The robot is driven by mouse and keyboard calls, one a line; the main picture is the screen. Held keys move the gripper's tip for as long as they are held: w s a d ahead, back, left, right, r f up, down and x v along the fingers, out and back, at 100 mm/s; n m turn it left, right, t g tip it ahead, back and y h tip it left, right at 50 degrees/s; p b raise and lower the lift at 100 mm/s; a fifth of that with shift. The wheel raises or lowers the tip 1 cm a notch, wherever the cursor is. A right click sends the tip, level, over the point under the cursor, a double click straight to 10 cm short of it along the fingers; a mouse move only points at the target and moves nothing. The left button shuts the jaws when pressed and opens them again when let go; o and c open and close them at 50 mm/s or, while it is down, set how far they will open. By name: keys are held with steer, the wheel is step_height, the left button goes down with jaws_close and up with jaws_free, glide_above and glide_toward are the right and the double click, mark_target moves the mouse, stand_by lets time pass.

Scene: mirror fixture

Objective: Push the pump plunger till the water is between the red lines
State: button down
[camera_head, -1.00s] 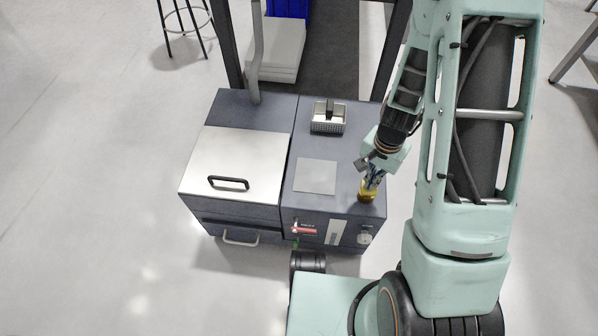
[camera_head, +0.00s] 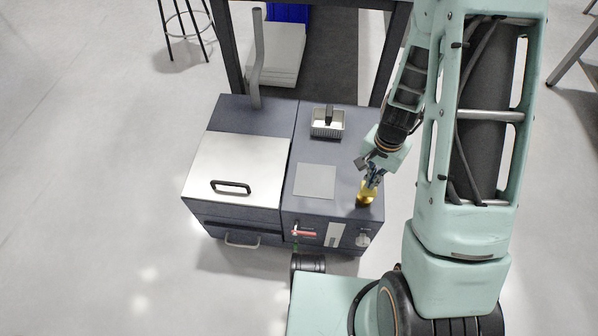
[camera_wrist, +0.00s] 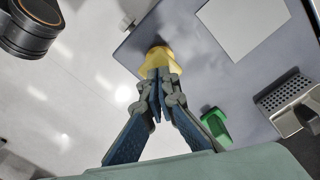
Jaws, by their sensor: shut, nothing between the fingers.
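The yellow pump plunger (camera_head: 365,196) stands at the front right corner of the dark machine's top (camera_head: 340,200). My gripper (camera_head: 372,181) is shut and empty, pointing down at the plunger's top. In the wrist view the shut fingertips (camera_wrist: 159,76) overlap the yellow plunger (camera_wrist: 160,56), so they are touching it or very close; I cannot tell which. The pale upright gauge strip (camera_head: 334,234) is on the machine's front, below and left of the plunger. The water level and red lines are too small to make out.
A red lever (camera_head: 304,233) and a round knob (camera_head: 363,240) are on the front. A metal drip basket (camera_head: 327,123) stands on the back of the top. A lidded box (camera_head: 236,165) adjoins on the left, with a grey post (camera_head: 257,60) behind. A green piece (camera_wrist: 215,124) shows beside my fingers.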

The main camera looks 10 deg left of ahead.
steer(key=shift+r+p, duration=1.9)
steer(key=shift+r, duration=0.7)
